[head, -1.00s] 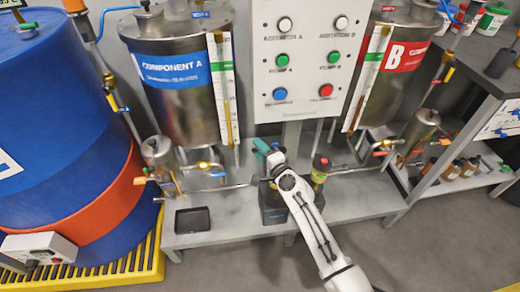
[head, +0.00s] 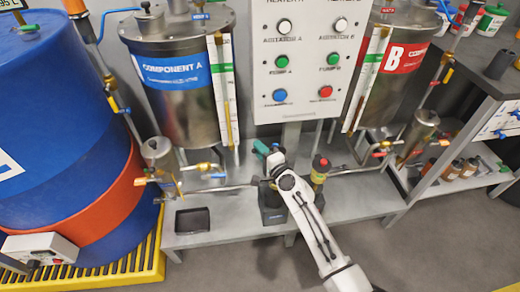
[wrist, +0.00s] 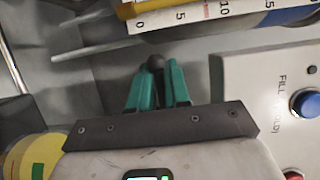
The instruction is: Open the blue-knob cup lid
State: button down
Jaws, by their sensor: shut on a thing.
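My gripper (head: 262,148) is over the middle of the grey bench in the head view, below the control panel, pointing up and left. In the wrist view, its two teal fingers (wrist: 156,85) are closed about a small dark round knob (wrist: 155,63), which shows between their tips. The knob looks dark grey or black there. I cannot make out a blue knob or a cup lid at the fingers, and what the dark knob is attached to is unclear. A small steel cup (head: 157,152) stands at the left of the bench; I cannot tell whether its lid has a blue knob.
The control panel (head: 300,60) hangs close behind my gripper, with its blue button (wrist: 306,103) at right in the wrist view. A steel tank A (head: 185,110) stands behind left. A yellow-and-red fitting (head: 320,168) is just right of my arm. A black tray (head: 192,220) lies front left.

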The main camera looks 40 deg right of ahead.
jog(key=shift+w+r+g+p, duration=0.2)
jog(key=shift+r+g+p, duration=0.1)
jog(key=shift+p, duration=0.9)
jog(key=w+g+p, duration=0.1)
jog(key=p, duration=0.4)
jog(key=w+d+f+m+g+y+p, duration=0.1)
jog(key=g+p, duration=0.1)
jog(key=p, duration=0.3)
jog(key=shift+f+y+p, duration=0.1)
jog(key=shift+y+p, duration=0.2)
